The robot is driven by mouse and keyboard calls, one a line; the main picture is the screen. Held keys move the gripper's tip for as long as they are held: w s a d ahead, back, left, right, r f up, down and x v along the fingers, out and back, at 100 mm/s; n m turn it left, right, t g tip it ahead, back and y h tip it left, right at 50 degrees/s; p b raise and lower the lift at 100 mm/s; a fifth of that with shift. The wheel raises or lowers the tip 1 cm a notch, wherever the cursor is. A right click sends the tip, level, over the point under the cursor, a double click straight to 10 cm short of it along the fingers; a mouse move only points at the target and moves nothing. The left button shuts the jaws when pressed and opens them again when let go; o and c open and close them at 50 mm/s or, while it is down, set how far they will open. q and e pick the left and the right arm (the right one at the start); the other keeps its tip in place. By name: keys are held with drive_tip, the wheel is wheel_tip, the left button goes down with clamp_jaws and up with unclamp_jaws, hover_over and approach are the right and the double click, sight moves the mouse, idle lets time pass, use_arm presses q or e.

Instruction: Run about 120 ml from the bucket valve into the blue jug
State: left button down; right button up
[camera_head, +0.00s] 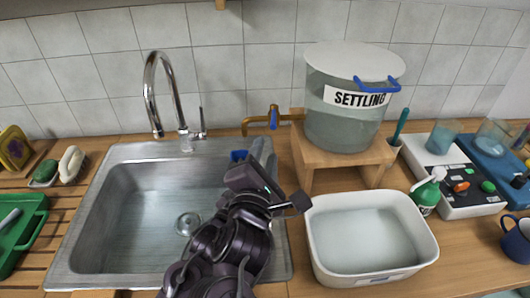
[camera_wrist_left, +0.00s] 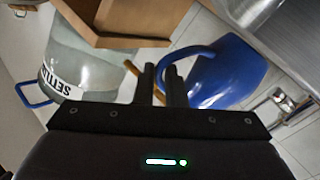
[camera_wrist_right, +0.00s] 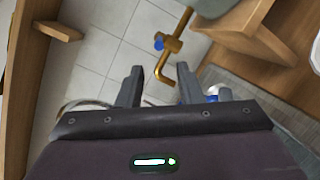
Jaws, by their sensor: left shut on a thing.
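The bucket (camera_head: 345,110), labelled SETTLING, stands on a wooden stand (camera_head: 315,160). Its brass valve (camera_head: 258,122) has a blue lever and points left over the sink's back right corner. My right gripper (camera_head: 262,148) is just below the valve, open and empty; in the right wrist view (camera_wrist_right: 158,80) the valve's spout (camera_wrist_right: 167,77) lies ahead between its fingertips. My left gripper (camera_wrist_left: 163,75) is shut on the handle of the blue jug (camera_wrist_left: 228,70). In the head view only a small blue patch, perhaps the jug (camera_head: 238,155), shows; my arm hides the rest. No stream is visible.
The steel sink (camera_head: 130,230) with its faucet (camera_head: 165,90) lies at left. A white basin (camera_head: 325,240) of liquid stands in front of the stand. A green spray bottle (camera_head: 427,192), a control panel (camera_head: 462,195) and a mug (camera_head: 517,240) are at right.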

sight(274, 117)
drive_tip(key=shift+w+d, duration=0.1)
drive_tip(key=c, duration=0.5)
drive_tip(key=shift+w+d+r+m, duration=0.15)
drive_tip(key=shift+w+d+m, duration=0.1)
drive_tip(key=shift+m, duration=0.25)
clamp_jaws()
drive_tip(key=w+d+r+m+t+y, duration=0.25)
drive_tip(key=d+r+m+y, duration=0.2)
drive_tip(key=m, duration=0.35)
drive_tip(key=w+d+r+m+t+y, duration=0.2)
drive_tip(key=w+d+r+m+y, duration=0.15)
drive_tip(key=d+m+y, duration=0.4)
drive_tip(key=s+d+f+m+g+y, duration=0.3)
drive_tip(key=s+f+m+g, duration=0.25)
drive_tip(key=m+g, duration=0.6)
drive_tip(key=w+a+f+m+t, duration=0.2)
drive_tip(key=w+a, duration=0.6)
drive_tip(key=a, duration=0.1)
drive_tip(key=shift+a+m+t+h, duration=0.25)
drive_tip(key=shift+m+t+h, duration=0.05)
drive_tip(key=shift+m, duration=0.1)
